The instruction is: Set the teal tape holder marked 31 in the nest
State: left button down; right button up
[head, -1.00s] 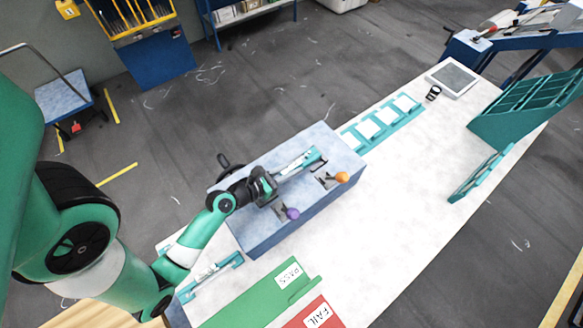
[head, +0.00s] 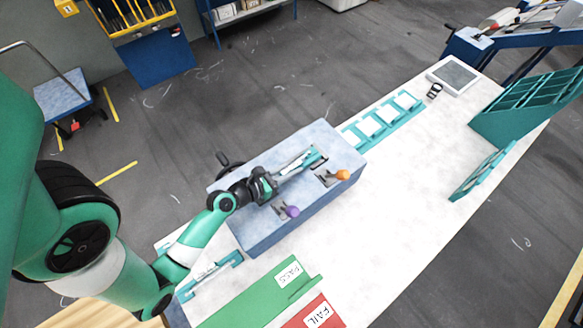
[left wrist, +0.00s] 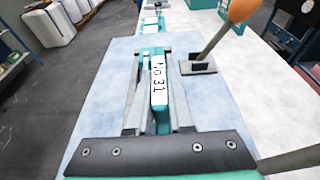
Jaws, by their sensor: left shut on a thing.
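The teal tape holder marked 31 (left wrist: 159,82) is between the fingers of my left gripper (left wrist: 158,65), with its white "No 31" label facing the wrist camera. In the head view, my left gripper (head: 302,163) is over the top of the blue-grey box (head: 345,148), shut on the holder. A little of the holder's teal end shows past the fingers. The gripper hides the nest, so I cannot tell whether the holder rests in it. My right gripper is not in view.
Levers with an orange knob (head: 342,175) and a purple knob (head: 292,211) stand beside the gripper. The teal rack (head: 383,122) lies beyond the box. The green PASS area (head: 255,297) and red FAIL area (head: 310,317) lie in front.

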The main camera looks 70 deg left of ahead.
pick_arm(q)
jog(key=shift+f, duration=0.25)
jog(key=shift+f+b, duration=0.25)
jog(key=shift+b, duration=0.05)
jog(key=c, duration=0.7)
grip_release()
jog(key=shift+c, duration=0.2)
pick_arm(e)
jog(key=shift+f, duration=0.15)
